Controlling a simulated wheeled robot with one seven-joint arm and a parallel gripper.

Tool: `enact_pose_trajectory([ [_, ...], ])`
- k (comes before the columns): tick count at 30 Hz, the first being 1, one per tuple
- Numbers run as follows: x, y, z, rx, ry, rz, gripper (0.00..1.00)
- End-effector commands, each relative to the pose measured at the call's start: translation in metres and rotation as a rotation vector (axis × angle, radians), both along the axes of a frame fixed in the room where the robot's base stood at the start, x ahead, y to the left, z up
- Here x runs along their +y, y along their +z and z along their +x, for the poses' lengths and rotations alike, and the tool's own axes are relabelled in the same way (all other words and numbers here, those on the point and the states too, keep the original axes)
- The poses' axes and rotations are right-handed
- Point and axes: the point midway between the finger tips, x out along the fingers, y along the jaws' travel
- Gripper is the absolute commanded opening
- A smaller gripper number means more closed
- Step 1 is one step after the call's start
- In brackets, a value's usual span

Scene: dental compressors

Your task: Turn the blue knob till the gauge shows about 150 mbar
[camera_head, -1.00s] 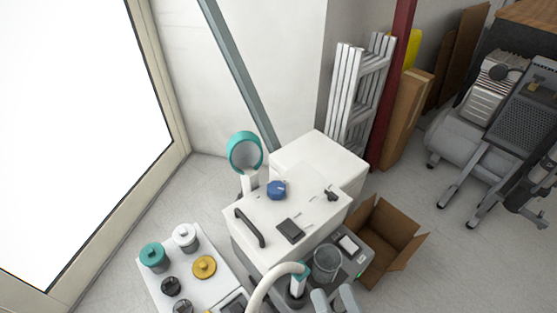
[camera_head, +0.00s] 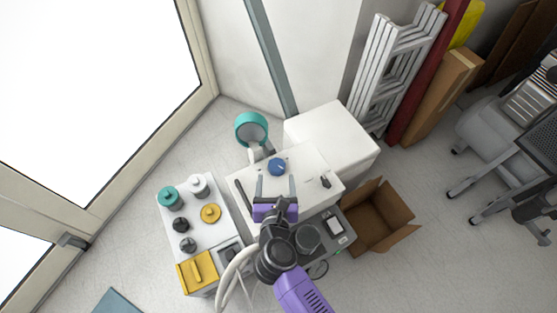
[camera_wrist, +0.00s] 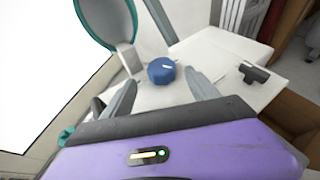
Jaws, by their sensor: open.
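The blue knob (camera_head: 277,167) sits on the top of a white cabinet (camera_head: 240,166). In the wrist view the knob (camera_wrist: 161,70) has a short pale mark on its top. My gripper (camera_head: 275,184) is open, its fingers pointing at the knob. In the wrist view the fingers of my gripper (camera_wrist: 160,82) stand one on each side, short of the knob, with nothing between them. A round teal-rimmed disc (camera_head: 251,128) stands behind the knob on a white stem, possibly the gauge. It is cut off in the wrist view (camera_wrist: 108,18). No needle or reading is legible.
A black T-shaped handle (camera_head: 325,181) is right of the knob. A white trolley (camera_head: 203,236) with teal, white, yellow and black lidded parts stands at left. An open cardboard box (camera_head: 377,217) lies at right. A folding ladder (camera_head: 392,70) leans behind.

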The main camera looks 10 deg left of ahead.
Motion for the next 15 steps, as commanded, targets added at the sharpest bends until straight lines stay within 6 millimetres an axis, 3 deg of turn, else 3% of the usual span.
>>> enact_pose_trajectory([
  [5, 0.001, -0.005, 0.011, -0.001, -0.009, 0.017, 0.69],
  [15, 0.005, -0.024, 0.058, -0.002, -0.009, 0.016, 0.69],
])
